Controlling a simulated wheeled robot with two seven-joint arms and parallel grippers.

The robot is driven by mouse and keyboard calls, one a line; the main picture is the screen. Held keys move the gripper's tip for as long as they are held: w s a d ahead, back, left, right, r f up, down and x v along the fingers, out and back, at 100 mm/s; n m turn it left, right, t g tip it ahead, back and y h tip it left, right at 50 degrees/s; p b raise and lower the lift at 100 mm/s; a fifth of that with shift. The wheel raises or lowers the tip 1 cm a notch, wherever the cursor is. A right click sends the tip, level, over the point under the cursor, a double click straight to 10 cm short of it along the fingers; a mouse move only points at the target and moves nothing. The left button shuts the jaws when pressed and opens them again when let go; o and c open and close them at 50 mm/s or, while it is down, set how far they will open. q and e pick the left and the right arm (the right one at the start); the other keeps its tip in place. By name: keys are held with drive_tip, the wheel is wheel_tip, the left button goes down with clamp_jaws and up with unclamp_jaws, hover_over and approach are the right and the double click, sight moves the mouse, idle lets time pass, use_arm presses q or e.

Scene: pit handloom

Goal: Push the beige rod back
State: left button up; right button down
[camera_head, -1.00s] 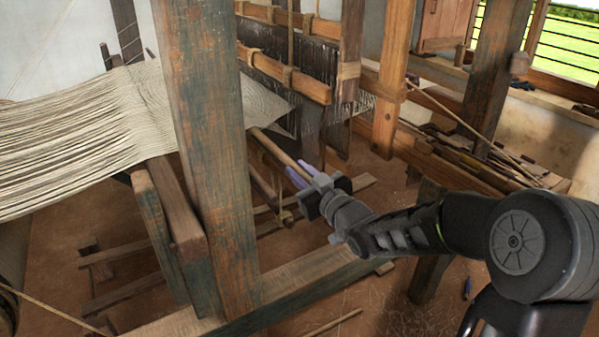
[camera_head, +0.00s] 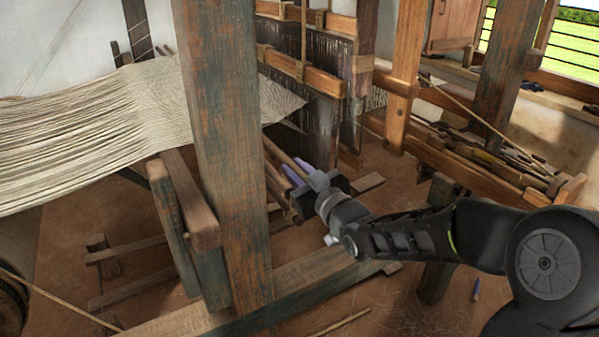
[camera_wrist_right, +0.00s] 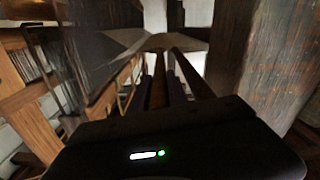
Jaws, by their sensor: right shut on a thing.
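The beige rod (camera_head: 280,152) is a slim wooden bar in the head view. It slants from behind the thick upright post, below the cloth edge, down to my right gripper (camera_head: 291,167). The right gripper's pale purple fingers are shut on the rod near its lower right end. Part of the rod is hidden by the post and the gripper. In the right wrist view, two long bars run away from the gripper toward the underside of the cloth (camera_wrist_right: 150,42); I cannot tell for certain which is the beige rod. My left gripper is not in view.
The thick worn post (camera_head: 225,120) stands just left of the gripper. Pale striped cloth (camera_head: 90,125) stretches to the left. Dark hanging heddles (camera_head: 318,100) are close behind. A wooden beam (camera_head: 300,285) lies below, with bare earth floor to its right.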

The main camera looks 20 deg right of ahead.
drive_tip(key=c, duration=1.3)
unclamp_jaws()
drive_tip(key=shift+a, duration=0.3)
